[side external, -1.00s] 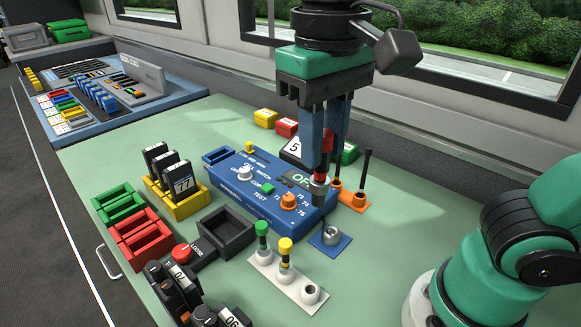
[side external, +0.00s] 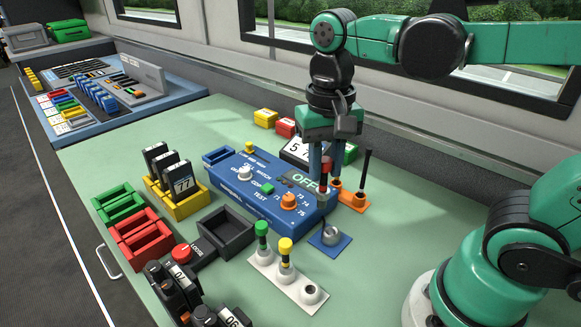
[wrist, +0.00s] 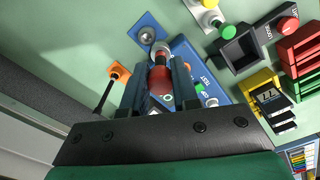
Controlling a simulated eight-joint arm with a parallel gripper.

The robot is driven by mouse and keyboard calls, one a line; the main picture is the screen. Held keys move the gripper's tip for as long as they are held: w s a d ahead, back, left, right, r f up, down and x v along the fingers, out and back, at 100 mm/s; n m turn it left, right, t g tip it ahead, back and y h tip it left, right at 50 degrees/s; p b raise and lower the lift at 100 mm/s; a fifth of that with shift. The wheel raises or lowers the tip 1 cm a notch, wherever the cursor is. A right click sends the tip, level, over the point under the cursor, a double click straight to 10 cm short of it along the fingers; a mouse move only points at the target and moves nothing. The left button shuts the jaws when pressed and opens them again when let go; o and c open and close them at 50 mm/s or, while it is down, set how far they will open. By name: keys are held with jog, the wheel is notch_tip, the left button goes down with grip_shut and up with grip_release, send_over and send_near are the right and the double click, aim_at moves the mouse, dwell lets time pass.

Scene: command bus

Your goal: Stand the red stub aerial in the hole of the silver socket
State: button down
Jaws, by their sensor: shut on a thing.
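My gripper (side external: 325,178) is shut on the red stub aerial (side external: 324,190), which hangs roughly upright with its silver lower end downward. In the wrist view the aerial's red part (wrist: 161,80) shows between the two blue fingers. The silver socket (side external: 331,236) stands on a small blue plate on the table, just right of the blue console. It also shows in the wrist view (wrist: 147,34), just beyond the aerial's silver end. In the side view the aerial's end is above and slightly left of the socket, apart from it. The socket's hole is small here.
The blue console (side external: 262,192) is close on the left. An orange holder (side external: 355,201) with a tall black rod stands behind right. A white rack (side external: 275,275) with green- and yellow-topped pieces is in front. Green tabletop right of the socket is clear.

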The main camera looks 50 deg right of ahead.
jog(key=d+f+m, duration=0.1)
jog(key=d+f, duration=0.2)
jog(key=f, duration=0.5)
jog(key=shift+s+d+m, duration=0.15)
jog(key=shift+s+m, duration=0.05)
jog(key=shift+m, duration=0.1)
jog(key=shift+f, duration=1)
dwell(1.0)
jog(key=shift+c, duration=1.4)
grip_release()
jog(key=shift+r, duration=0.1)
notch_tip(320, 180, up, 7)
